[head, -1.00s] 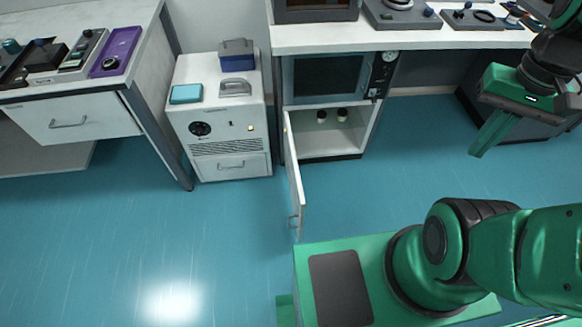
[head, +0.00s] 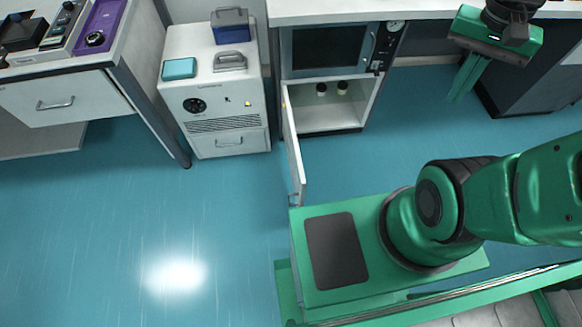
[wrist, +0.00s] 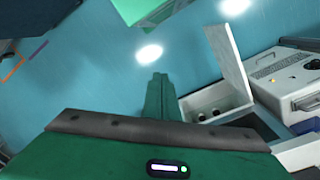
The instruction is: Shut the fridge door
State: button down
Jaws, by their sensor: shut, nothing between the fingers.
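The fridge (head: 331,128) is a small white compartment under the bench, below a dark-windowed oven-like unit. Its door (head: 293,150) is hinged on the left and stands wide open toward me, with a small handle near its free edge. Two small jars (head: 331,89) stand inside. In the wrist view the open door (wrist: 229,62) and the fridge (wrist: 203,105) lie right of my fingers. My gripper (head: 462,87) is shut and empty, up at the right, apart from the door. It also shows in the wrist view (wrist: 157,80).
A white cabinet unit (head: 216,105) with a teal box and a blue case on top stands left of the fridge. A bench with drawers (head: 70,105) is at the far left. A dark cabinet (head: 540,75) is at the right. Blue floor is free before the fridge.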

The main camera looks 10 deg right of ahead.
jog(key=w+a+f+m+h, duration=0.1)
jog(key=w+a+f+m, duration=0.15)
jog(key=w+a, duration=0.2)
jog(key=w+a+f+m, duration=0.1)
jog(key=w+a+f, duration=0.2)
jog(key=w, duration=0.3)
jog(key=w+a+f+m+h, duration=0.1)
jog(key=w+a+f, duration=0.2)
jog(key=a+f, duration=0.4)
jog(key=w+a+f+m+h, duration=0.1)
jog(key=w+a+f+m, duration=0.15)
jog(key=a+f, duration=0.45)
jog(key=s+a+f+m+h, duration=0.1)
jog(key=s+a+f+m, duration=0.35)
jog(key=a+f, duration=1.1)
jog(key=s+d+f+n, duration=0.1)
jog(key=d+f, duration=0.4)
jog(key=f, duration=0.3)
jog(key=shift+s+d+f+t, duration=0.15)
jog(key=shift+s+d+t, duration=0.15)
jog(key=shift+d+n, duration=0.1)
jog(key=shift+n, duration=0.15)
